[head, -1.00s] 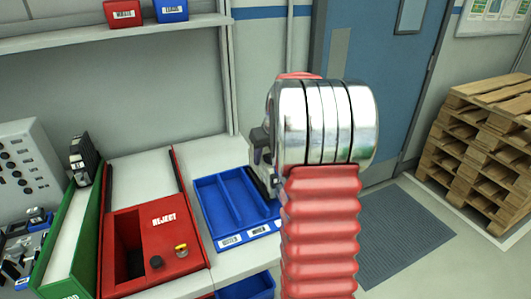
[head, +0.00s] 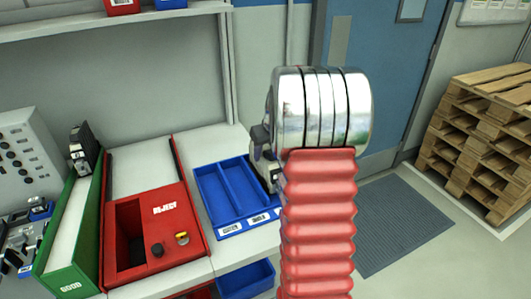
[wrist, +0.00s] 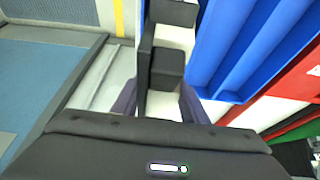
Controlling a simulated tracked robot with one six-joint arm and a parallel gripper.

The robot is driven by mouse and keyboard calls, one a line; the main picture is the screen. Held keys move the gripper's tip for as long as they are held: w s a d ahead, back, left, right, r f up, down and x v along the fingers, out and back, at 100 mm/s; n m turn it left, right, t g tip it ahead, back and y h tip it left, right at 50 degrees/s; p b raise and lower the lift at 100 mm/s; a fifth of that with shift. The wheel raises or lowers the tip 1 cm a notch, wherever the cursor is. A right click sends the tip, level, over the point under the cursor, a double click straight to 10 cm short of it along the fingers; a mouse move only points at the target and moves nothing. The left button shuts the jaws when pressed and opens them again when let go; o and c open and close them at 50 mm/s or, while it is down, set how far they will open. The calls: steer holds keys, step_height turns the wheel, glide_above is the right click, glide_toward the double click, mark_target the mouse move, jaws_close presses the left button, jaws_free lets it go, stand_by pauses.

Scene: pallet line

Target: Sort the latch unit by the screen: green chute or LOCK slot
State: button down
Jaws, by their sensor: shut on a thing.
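My gripper (wrist: 158,108) is shut on a black and white piece, seemingly the latch unit (wrist: 168,68), which stands out beyond the fingers in the wrist view. In the head view my silver and red arm hides most of the gripper; a small grey and black part shows at the right edge of the blue tray (head: 232,226). The tray has two long, empty-looking slots, and its front labels are too small to read. The green chute (head: 75,280), marked GOOD, stands at the left. No readable screen shows.
The red REJECT box (head: 172,228) with a dark opening stands between the green chute and the blue tray. A black and grey device (head: 82,150) stands at the chute's back end. A knobbed panel (head: 28,150) is at far left. Pallets (head: 485,145) are stacked right; the floor mat (head: 400,225) is clear.

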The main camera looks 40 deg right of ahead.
steer(key=c, duration=1)
jaws_free()
steer(key=v, duration=1.4)
steer(key=shift+f, duration=0.1)
steer(key=shift+m, duration=0.3)
stand_by(0.6)
